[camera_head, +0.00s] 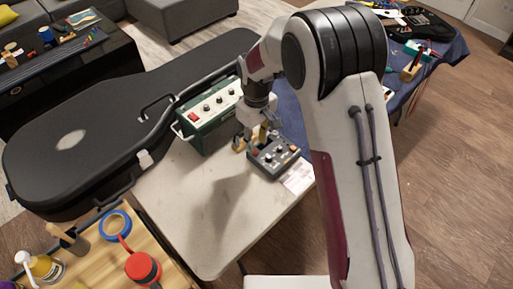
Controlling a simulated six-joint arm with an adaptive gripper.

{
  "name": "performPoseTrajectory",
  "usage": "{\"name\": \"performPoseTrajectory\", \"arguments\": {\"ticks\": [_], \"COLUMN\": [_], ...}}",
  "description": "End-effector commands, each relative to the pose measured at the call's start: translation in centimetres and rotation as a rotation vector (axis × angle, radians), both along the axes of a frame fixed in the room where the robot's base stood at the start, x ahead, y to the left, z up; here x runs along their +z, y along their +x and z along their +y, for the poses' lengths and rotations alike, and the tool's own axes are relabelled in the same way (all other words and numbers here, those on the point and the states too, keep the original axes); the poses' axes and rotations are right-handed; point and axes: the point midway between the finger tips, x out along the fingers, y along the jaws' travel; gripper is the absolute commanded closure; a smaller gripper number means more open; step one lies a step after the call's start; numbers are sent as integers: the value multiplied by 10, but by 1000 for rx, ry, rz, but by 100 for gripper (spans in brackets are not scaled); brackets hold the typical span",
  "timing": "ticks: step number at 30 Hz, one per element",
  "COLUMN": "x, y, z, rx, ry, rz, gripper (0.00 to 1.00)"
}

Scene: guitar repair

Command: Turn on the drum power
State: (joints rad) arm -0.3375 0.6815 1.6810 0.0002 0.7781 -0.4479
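A dark box with knobs and small coloured buttons (274,158), which may be the drum unit, lies on the pale table. My gripper (252,138) points down at the box's back left edge, close to it. Tan parts show around the gripper's tip, but they are too small to tell whether the fingers are open or shut. I cannot tell whether the gripper touches the box. The arm hides part of the area behind the box. Which control is the power switch is too small to tell.
A green amplifier-like box (208,113) with a red switch stands left of my gripper. Blue tape (115,226) and red tape measure (142,268) are front left.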

Motion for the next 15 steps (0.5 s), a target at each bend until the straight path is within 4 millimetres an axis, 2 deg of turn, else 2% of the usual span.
{"name": "performPoseTrajectory", "arguments": {"ticks": [6,15], "x": [-26,-41], "y": [-1,0], "z": [0,0], "rx": [0,0], "ry": [-1,0], "rz": [4,1], "gripper": [72,72]}}
